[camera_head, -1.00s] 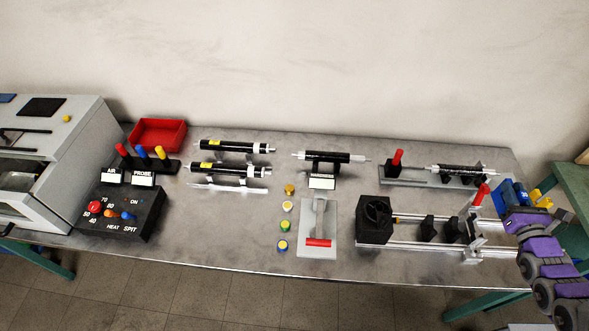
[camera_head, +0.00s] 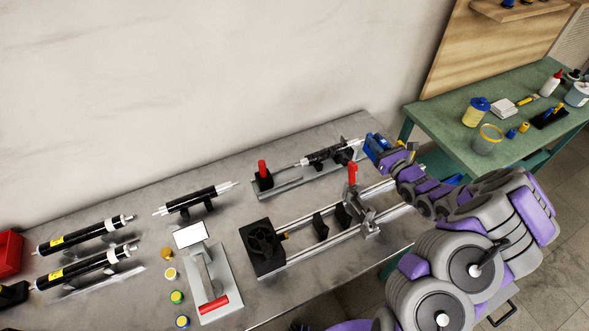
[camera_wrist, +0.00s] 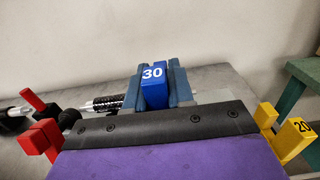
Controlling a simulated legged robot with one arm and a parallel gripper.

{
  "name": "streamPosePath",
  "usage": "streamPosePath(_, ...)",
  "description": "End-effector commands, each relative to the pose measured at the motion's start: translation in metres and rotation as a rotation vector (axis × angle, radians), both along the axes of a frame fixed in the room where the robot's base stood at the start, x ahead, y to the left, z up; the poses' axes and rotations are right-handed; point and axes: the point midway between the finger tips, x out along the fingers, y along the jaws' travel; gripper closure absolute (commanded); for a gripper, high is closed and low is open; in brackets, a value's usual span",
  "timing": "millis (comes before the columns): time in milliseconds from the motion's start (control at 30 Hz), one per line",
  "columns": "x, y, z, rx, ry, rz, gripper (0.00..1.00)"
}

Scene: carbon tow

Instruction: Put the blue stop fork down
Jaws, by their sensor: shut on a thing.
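The blue stop fork (camera_wrist: 153,88), marked 30, is upright between the two blue-grey fingers of my gripper (camera_wrist: 152,86) in the wrist view. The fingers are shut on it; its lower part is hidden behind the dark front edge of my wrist. In the head view my gripper (camera_head: 374,144) is at the far right end of the grey bench (camera_head: 215,262), near a black rod assembly (camera_head: 328,154). I cannot tell whether the fork touches anything beneath it.
A yellow piece marked 20 (camera_wrist: 298,142) and a red piece (camera_wrist: 40,138) flank my wrist. A rail fixture (camera_head: 300,246) with an upright red handle (camera_head: 352,173) is nearby. A green table (camera_head: 450,118) with pots stands at right.

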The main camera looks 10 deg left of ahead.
Motion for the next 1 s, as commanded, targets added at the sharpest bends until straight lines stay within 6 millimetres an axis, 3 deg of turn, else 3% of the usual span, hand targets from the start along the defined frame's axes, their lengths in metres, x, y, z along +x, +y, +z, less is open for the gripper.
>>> streamPosePath(167,0.001,0.002,-0.005,-0.002,0.001,0.001,1.0)
streamPosePath(500,0.001,0.001,-0.056,-0.002,0.002,0.001,1.0)
streamPosePath(667,0.001,0.001,-0.068,-0.003,0.001,0.002,1.0)
streamPosePath(900,0.001,0.001,-0.1,0.0,0.002,0.002,1.0)
streamPosePath(1000,0.001,0.002,-0.101,0.0,0.0,0.002,1.0)
